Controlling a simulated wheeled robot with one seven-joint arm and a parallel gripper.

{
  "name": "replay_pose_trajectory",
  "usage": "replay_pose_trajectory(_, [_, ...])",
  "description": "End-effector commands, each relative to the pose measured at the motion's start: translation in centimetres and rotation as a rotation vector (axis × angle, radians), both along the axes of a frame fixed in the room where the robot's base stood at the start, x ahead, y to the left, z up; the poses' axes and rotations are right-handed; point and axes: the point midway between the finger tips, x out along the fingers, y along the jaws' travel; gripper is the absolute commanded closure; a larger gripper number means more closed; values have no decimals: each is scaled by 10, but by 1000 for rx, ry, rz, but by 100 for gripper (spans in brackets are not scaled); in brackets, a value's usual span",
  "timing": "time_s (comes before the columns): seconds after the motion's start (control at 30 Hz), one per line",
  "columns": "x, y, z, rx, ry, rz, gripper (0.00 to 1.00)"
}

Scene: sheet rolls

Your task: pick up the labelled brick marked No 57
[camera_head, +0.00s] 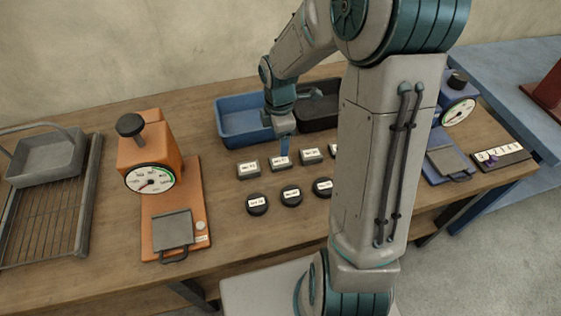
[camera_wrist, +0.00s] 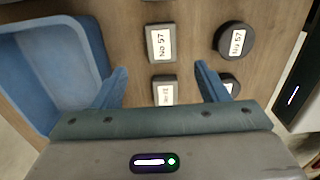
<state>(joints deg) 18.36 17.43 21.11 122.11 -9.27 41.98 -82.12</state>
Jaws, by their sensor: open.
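In the wrist view a grey square-edged brick (camera_wrist: 161,43) has a white label reading No 57. It lies beyond my fingertips, near the middle. Another grey brick (camera_wrist: 164,90) sits between my open fingers, lower in the picture; its label is partly hidden by my gripper body. My gripper (camera_wrist: 158,83) is open and empty. In the head view my gripper (camera_head: 284,158) is over the second grey brick from the left, in a row of several. The labels there are too small to read surely; the third brick (camera_head: 311,156) appears to be the No 57 one.
A round black puck (camera_wrist: 235,41), whose label also seems to read 57, lies beside the brick. Several pucks (camera_head: 291,195) form the front row. Behind the bricks stand a blue bin (camera_head: 243,121) and a black bin (camera_head: 318,110). An orange scale (camera_head: 150,178) stands left.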

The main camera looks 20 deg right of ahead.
Motion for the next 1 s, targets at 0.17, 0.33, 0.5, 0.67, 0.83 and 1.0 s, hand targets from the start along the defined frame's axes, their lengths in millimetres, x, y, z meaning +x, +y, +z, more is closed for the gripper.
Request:
replay_pose_trajectory(0.17, [-1, 0, -30, 0, 3, 0, 33])
replay_pose_trajectory(0.33, [-1, 0, -40, 1, 1, -1, 33])
replay_pose_trajectory(0.5, [-3, -1, -61, 1, 4, -1, 33])
replay_pose_trajectory(0.67, [-3, -1, -82, 0, 3, 0, 33])
replay_pose_trajectory(0.83, [-3, -2, -90, 0, -1, -2, 33])
replay_pose_trajectory(1.0, [-3, -2, -89, 0, -1, -2, 33])
